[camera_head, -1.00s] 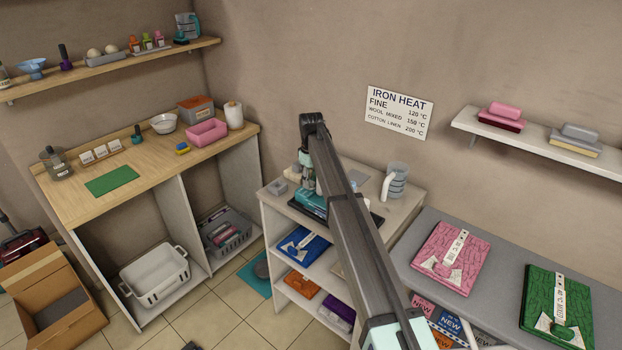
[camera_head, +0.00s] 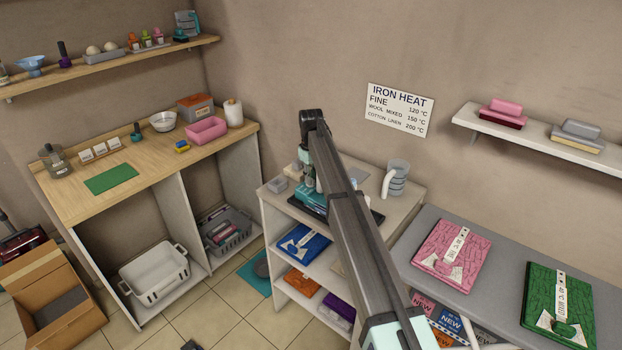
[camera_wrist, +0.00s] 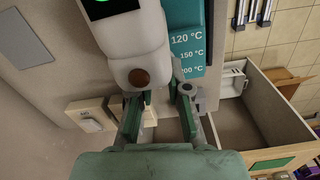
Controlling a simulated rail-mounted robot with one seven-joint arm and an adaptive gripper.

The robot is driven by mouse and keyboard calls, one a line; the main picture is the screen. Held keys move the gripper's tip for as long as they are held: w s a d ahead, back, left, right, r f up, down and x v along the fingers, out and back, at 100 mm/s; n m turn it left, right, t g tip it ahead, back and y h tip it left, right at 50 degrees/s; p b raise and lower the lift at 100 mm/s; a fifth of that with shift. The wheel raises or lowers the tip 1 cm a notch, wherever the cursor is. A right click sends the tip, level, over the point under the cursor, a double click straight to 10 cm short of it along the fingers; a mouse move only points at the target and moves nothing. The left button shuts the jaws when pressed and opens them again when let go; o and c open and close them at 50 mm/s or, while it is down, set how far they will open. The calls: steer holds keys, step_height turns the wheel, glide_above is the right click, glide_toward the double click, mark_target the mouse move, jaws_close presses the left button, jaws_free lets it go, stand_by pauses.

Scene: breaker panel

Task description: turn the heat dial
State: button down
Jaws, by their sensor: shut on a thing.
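The iron (camera_head: 312,200), teal and white, stands on the top of the small shelf unit, partly hidden behind my arm. In the wrist view, its white body (camera_wrist: 130,45) has a brown round button and a green light on a dark display. Beside it is a teal scale (camera_wrist: 187,42) marked 120, 150 and 200 °C. My gripper (camera_wrist: 160,108) is at the lower end of the white body, with its dark green fingers close together on the pale heat dial (camera_wrist: 160,95). The dial's outline and exact setting are hard to make out. The fingertips are hidden in the head view.
A white and grey jug (camera_head: 397,180) stands right of the iron. Folded blue cloth (camera_head: 303,242) lies on the shelf below. The wall sign (camera_head: 400,110) lists iron heats. Pink (camera_head: 452,250) and green (camera_head: 558,308) folded garments lie on the grey table at right.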

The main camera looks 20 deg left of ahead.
steer(key=m+b, duration=0.2)
steer(key=m, duration=0.3)
steer(key=shift+m, duration=0.3)
stand_by(0.4)
steer(key=c, duration=1.1)
jaws_free()
steer(key=shift+r, duration=0.1)
step_height(320, 180, up, 12)
steer(key=shift+f, duration=0.1)
